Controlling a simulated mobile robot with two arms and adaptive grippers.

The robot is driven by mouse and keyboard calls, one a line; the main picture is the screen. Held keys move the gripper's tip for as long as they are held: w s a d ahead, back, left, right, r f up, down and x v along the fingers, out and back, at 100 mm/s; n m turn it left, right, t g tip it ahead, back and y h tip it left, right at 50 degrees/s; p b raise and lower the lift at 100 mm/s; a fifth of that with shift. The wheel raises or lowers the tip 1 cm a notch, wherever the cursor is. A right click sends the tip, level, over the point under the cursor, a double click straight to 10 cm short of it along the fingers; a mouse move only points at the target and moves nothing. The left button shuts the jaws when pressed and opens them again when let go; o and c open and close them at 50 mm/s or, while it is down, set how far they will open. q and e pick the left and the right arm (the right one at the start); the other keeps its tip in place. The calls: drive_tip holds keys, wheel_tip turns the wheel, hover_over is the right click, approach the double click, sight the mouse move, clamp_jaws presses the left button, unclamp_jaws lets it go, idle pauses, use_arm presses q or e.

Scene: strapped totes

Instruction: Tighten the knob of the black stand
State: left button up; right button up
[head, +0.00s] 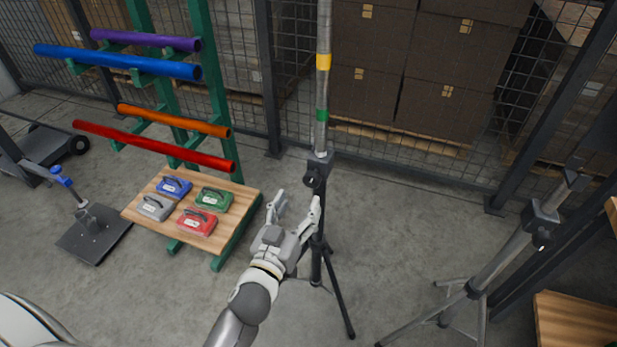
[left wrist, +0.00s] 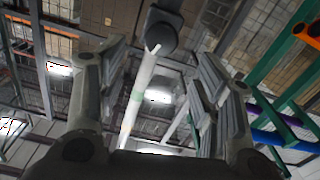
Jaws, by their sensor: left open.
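The black stand (head: 317,262) is a tripod with dark legs, standing upright in the middle of the head view. A grey pole (head: 323,90) with a yellow and a green band rises from its collar. Its black knob (head: 313,179) sits at the collar, on the side facing me. My left gripper (head: 296,206) is open and empty, just below the knob and close to the stand. My right gripper is not in view.
A grey tripod stand (head: 487,280) with a black collar stands at the right. At the left, a green rack (head: 204,75) holds coloured tubes, above a wooden board (head: 241,191) with several small cases. A wire mesh fence (head: 405,150) closes off the back. Floor between the stands is clear.

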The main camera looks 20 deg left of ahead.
sight(310, 182)
use_arm(q)
drive_tip(key=w, duration=0.8)
drive_tip(key=shift+w+d+p, duration=0.1)
drive_tip(key=shift+p, duration=0.2)
drive_tip(key=shift+w, duration=0.4)
drive_tip(key=shift+w+f, duration=0.1)
drive_tip(key=shift+c, duration=0.5)
drive_tip(key=c, duration=0.9)
